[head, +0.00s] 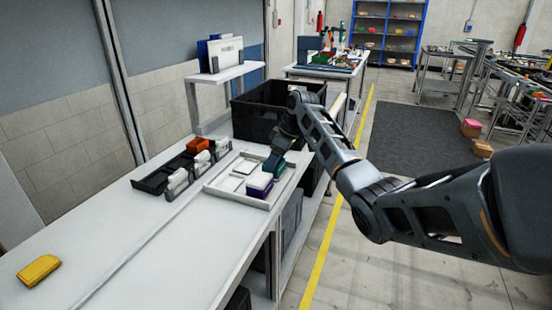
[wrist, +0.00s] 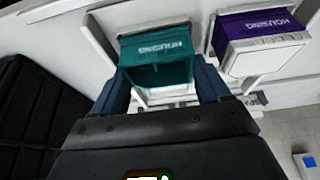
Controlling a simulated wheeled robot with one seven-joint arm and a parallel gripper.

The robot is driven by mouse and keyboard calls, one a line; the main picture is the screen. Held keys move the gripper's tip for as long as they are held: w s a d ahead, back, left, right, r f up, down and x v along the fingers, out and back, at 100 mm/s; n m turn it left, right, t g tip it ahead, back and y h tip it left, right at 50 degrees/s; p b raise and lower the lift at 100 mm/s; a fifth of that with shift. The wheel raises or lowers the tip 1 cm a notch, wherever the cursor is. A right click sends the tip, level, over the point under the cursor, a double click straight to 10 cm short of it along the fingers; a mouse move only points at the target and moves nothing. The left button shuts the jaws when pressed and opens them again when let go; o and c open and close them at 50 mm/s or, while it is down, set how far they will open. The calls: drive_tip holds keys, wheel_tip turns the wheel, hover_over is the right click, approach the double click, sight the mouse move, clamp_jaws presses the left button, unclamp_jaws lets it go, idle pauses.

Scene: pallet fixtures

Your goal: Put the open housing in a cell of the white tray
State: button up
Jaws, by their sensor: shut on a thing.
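The teal open housing (wrist: 158,62), marked HOUSING, is between the fingers of my gripper (wrist: 163,88). Its hollow side faces the wrist camera. In the head view my gripper (head: 277,162) is at the right part of the white tray (head: 226,196), and the teal housing (head: 281,172) shows partly below it. I cannot tell whether the housing touches the tray floor. A purple housing (wrist: 245,27) with a white top part stands to the right in the wrist view. It also shows in the tray's near right part in the head view (head: 259,190).
A large black bin (head: 250,117) stands just behind the tray. A black rack (head: 150,184) with white pieces and an orange piece (head: 198,145) lies to the left. A yellow object (head: 38,270) lies on the otherwise clear near bench. The bench edge is close on the tray's right.

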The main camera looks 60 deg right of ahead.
drive_tip(key=shift+f, duration=0.45)
idle(0.4)
drive_tip(key=o, duration=1.1)
drive_tip(key=shift+r, duration=0.1)
drive_tip(key=v, duration=0.7)
drive_tip(key=shift+s+r+b, duration=0.1)
drive_tip(key=shift+r+b, duration=0.2)
drive_tip(key=shift+b, duration=0.1)
